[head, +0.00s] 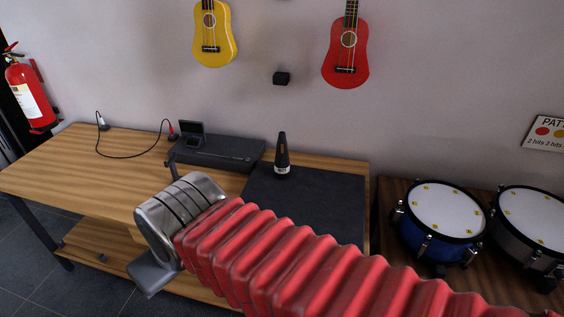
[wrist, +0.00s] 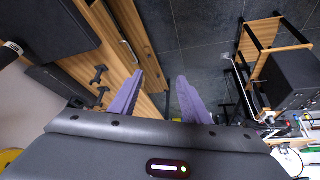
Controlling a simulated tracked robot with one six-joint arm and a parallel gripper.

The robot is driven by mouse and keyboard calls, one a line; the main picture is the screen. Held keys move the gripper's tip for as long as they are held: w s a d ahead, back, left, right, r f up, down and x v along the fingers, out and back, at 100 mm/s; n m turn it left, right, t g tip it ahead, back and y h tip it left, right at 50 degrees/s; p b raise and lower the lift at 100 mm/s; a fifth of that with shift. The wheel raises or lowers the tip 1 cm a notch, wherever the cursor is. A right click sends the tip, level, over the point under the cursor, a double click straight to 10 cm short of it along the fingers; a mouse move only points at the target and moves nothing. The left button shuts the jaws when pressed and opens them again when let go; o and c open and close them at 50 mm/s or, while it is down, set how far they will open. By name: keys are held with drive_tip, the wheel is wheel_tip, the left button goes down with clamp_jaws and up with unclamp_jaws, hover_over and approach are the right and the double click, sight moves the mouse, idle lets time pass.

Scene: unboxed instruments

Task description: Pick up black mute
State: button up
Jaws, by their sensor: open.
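The black mute (head: 282,158) is a dark cone with a pale label near its base. It stands upright on the dark mat (head: 318,205) on the wooden table. My gripper shows in the wrist view (wrist: 160,76) as two purple fingers, spread apart with nothing between them. In the head view my red ribbed arm reaches to the front of the table, and its metal end is left of and nearer than the mute; the fingers are not clear there. In the wrist view a dark piece with a pale band at the left edge may be the mute.
A flat dark case (head: 215,150) with a small black device (head: 191,133) lies left of the mute. A cable (head: 125,155) lies on the left of the table (head: 60,165). A blue drum (head: 440,220) stands at the right. Ukuleles (head: 213,35) hang on the wall.

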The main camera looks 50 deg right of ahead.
drive_tip(key=o, duration=0.6)
drive_tip(key=w+d+h, duration=0.1)
drive_tip(key=w+d, duration=0.3)
drive_tip(key=d, duration=0.1)
drive_tip(key=w+d+m+t+h, duration=0.1)
drive_tip(key=w+d, duration=0.3)
drive_tip(key=d, duration=0.2)
drive_tip(key=w+d+m+h, duration=0.1)
drive_tip(key=w+d, duration=0.3)
drive_tip(key=d, duration=0.1)
drive_tip(key=shift+d+r+t+h, duration=0.15)
drive_tip(key=shift+r+t+h, duration=0.15)
drive_tip(key=shift+r+h, duration=0.1)
drive_tip(key=m+t+h, duration=0.2)
drive_tip(key=t, duration=0.2)
hover_over(286, 168)
drive_tip(key=s+a, duration=0.2)
drive_tip(key=a, duration=0.4)
wheel_tip(286, 168, down, 15)
drive_tip(key=shift+t+y, duration=0.5)
drive_tip(key=shift+t, duration=0.1)
drive_tip(key=s+d+f, duration=0.2)
drive_tip(key=f, duration=0.1)
drive_tip(key=s+d+f, duration=0.1)
drive_tip(key=s+f, duration=0.1)
drive_tip(key=shift+d, duration=0.35)
drive_tip(key=shift+x, duration=4.3)
